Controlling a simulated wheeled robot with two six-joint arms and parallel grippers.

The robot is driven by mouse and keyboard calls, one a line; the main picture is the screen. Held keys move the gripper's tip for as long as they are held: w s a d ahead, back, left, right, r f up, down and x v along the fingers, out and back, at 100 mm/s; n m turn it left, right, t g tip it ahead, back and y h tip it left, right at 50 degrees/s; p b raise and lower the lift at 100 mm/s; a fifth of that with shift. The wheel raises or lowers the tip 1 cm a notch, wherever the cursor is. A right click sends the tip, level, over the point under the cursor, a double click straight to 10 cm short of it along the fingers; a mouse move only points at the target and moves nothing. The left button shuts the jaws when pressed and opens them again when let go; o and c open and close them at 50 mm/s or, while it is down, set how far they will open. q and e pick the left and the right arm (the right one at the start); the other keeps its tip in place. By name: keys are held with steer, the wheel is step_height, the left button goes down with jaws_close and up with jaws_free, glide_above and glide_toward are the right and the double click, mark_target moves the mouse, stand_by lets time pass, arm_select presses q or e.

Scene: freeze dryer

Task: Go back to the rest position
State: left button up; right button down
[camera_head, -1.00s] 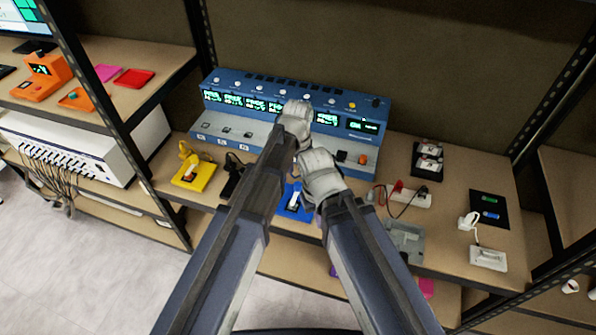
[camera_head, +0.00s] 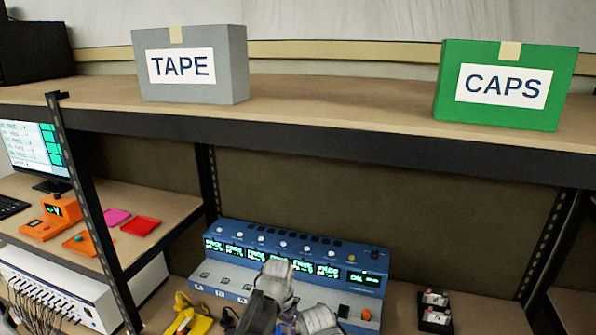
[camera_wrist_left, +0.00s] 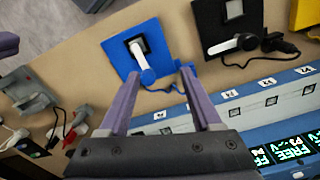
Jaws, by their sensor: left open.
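My left gripper (camera_wrist_left: 160,78) is open and empty in the left wrist view, its two purple-grey fingers spread apart. A blue pad (camera_wrist_left: 140,50) with a white-handled piece lies on the bench beyond its fingertips. In the head view my left wrist (camera_head: 274,279) and my right wrist (camera_head: 319,321) are close together at the bottom, in front of the blue instrument panel (camera_head: 300,245). The fingers of both are hidden or cut off there, so I cannot see the right gripper's jaws.
A grey TAPE box (camera_head: 190,90) and a green CAPS box (camera_head: 505,115) stand on the upper shelf (camera_head: 340,100). Black shelf posts (camera_head: 95,215) flank the bench. A black pad (camera_wrist_left: 225,25) and a grey fixture (camera_wrist_left: 30,90) lie near the left gripper.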

arm_select(q)
steer(key=s+a+n, duration=0.7)
steer(key=s+a, duration=0.3)
steer(key=a, duration=0.3)
steer(key=s+d+m+y, duration=0.1)
steer(key=s+d+m, duration=0.3)
steer(key=d, duration=0.7)
steer(key=shift+s+d, duration=0.2)
steer(key=shift+s, duration=0.25)
steer(key=shift+r, duration=0.1)
